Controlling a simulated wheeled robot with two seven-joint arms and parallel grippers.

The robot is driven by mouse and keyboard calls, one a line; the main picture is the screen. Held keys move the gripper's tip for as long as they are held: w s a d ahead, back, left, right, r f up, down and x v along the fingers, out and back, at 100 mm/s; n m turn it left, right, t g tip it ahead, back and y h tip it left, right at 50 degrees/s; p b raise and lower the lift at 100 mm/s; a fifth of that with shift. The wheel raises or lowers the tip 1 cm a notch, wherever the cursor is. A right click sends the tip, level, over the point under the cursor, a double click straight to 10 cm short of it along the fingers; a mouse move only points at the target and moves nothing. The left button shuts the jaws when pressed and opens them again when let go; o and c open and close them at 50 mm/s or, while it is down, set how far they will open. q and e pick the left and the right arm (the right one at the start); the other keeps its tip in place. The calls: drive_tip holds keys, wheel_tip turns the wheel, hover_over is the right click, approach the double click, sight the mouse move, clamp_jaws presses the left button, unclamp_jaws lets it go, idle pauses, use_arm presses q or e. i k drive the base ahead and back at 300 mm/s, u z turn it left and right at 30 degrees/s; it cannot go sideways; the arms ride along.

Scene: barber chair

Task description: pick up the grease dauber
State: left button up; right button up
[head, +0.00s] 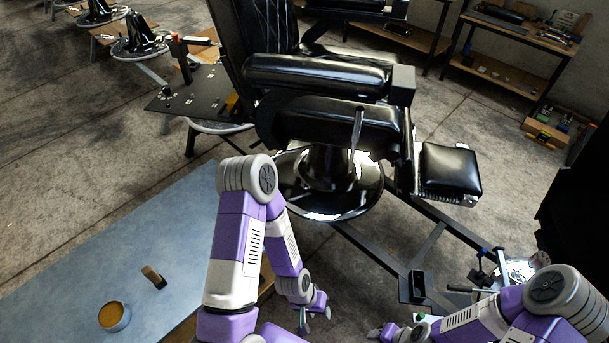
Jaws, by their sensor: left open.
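A small dauber-like piece with a wooden handle and a dark end (154,276) lies on the pale blue mat (75,262) at the lower left. I take it for the grease dauber. A round tin of brown grease (114,317) stands in front of it. My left gripper (316,313) is open and empty, pointing down to the right of the mat, well apart from the dauber. My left arm stands between them in the picture. My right gripper (378,333) is low at the bottom edge, far right of the dauber; its jaws are too small to read.
A black barber chair (325,77) on a round base fills the middle. Its footrest (449,170) and dark floor rails reach to the right. A black tool plate (200,92) stands left of the chair. Shelves (515,50) line the back right. The mat around the dauber is mostly clear.

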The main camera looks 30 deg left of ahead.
sight(158, 280)
drive_tip(key=u, duration=2.65)
